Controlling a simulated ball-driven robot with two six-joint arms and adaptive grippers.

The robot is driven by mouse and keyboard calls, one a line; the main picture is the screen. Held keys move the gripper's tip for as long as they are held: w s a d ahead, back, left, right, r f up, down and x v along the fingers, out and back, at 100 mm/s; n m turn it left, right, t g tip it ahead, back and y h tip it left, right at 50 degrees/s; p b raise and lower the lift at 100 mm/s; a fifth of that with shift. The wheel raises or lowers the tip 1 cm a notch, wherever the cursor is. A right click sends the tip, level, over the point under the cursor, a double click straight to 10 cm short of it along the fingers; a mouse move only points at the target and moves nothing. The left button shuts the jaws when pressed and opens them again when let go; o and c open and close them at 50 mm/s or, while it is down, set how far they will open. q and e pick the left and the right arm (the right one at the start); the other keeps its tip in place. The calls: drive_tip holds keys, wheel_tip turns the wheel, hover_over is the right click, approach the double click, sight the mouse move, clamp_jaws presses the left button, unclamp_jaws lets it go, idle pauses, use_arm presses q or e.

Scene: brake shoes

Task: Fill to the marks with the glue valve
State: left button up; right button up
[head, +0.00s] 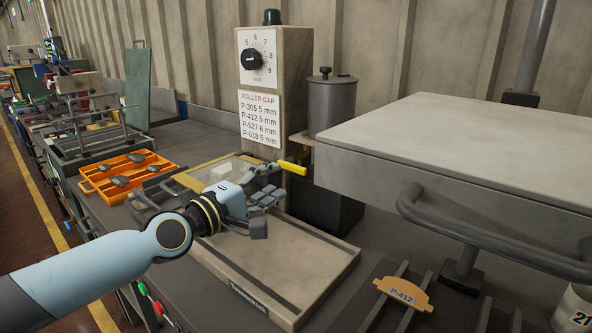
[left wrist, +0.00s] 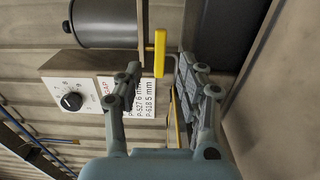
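The glue valve's yellow handle (head: 293,168) sticks out below a grey lidded pot (head: 332,103) in the head view. In the left wrist view the handle (left wrist: 160,53) appears between the fingers, toward their tips, with the pot (left wrist: 105,22) beside it. My left gripper (head: 266,199) is in front of and slightly below the handle. Its fingers are spread and hold nothing; I see no clear contact with the handle. A yellow-framed panel (head: 196,177) lies behind the gripper, partly covered by it. I cannot make out fill marks. My right gripper is not in view.
A post with a dial (head: 254,58) and a roller gap sign (head: 260,119) stands beside the pot. A shallow tan tray (head: 322,262) lies below my arm. An orange tray (head: 128,172) holds several dark pieces. A large grey lid (head: 470,150) with a bar handle fills the right.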

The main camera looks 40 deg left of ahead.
sight(295, 171)
use_arm(q)
drive_tip(key=w, duration=0.2)
drive_tip(key=w+b, duration=0.1)
drive_tip(key=w, duration=0.5)
drive_tip(key=shift+d, duration=0.3)
clamp_jaws()
